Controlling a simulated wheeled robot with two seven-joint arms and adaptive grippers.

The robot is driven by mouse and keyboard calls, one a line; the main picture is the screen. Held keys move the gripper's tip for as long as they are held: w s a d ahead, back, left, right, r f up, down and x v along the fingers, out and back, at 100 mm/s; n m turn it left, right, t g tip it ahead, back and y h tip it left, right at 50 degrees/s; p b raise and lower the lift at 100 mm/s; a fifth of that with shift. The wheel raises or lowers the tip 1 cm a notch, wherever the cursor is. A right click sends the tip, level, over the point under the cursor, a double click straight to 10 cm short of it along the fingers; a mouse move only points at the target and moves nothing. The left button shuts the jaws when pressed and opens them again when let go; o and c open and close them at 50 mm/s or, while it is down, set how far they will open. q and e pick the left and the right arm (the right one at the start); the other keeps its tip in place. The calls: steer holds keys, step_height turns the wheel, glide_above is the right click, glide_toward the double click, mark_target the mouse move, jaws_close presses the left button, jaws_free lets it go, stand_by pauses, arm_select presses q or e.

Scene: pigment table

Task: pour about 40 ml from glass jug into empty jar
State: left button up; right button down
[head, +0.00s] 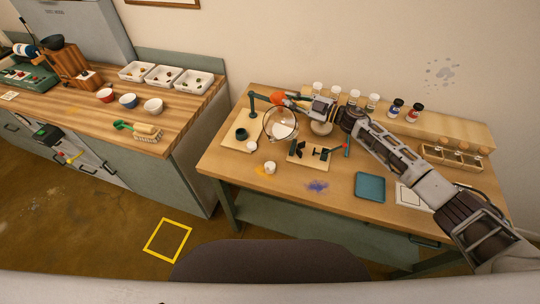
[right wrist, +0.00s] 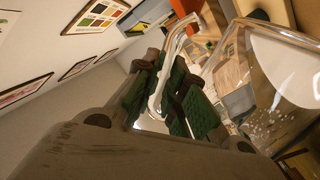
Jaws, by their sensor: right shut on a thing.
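The clear glass jug (head: 270,126) is over the left part of the right-hand table, with white content low in it. My right gripper (head: 306,108) is at its right side. In the right wrist view the green-padded fingers (right wrist: 172,100) are closed around the jug's glass handle (right wrist: 172,52), and the jug body (right wrist: 232,70) fills the right side. Its exact tilt and its height above the table are hard to tell. A small white cup (head: 270,168) stands just below the jug in the head view. I cannot tell which vessel is the empty jar. My left gripper is not in view.
A dark green stand (head: 252,106) and a dark green bowl (head: 241,134) are left of the jug. Several jars (head: 373,101) line the back. A small rack (head: 309,152) and a teal tray (head: 370,187) lie in front.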

steer(key=shift+w+d+r+m+p, duration=0.25)
steer(key=shift+w+r+m+p, duration=0.25)
steer(key=shift+r+p, duration=0.15)
steer(key=shift+w+d+r+m+p, duration=0.25)
steer(key=shift+w+r+m+p, duration=0.3)
steer(key=shift+p, duration=0.1)
steer(key=shift+w+d+r+m, duration=0.15)
steer(key=shift+w+r+m, duration=0.05)
steer(key=shift+r, duration=0.25)
steer(key=shift+w+d+r+m, duration=0.1)
steer(key=shift+w+r+m, duration=0.1)
steer(key=shift+r, duration=0.25)
steer(key=shift+w+d+f+m, duration=0.1)
steer(key=shift+w+d+m, duration=0.25)
steer(key=shift+w+m, duration=0.65)
steer(key=shift+w+d+m, duration=0.35)
steer(key=shift+w+m, duration=0.1)
steer(key=shift+m, duration=0.9)
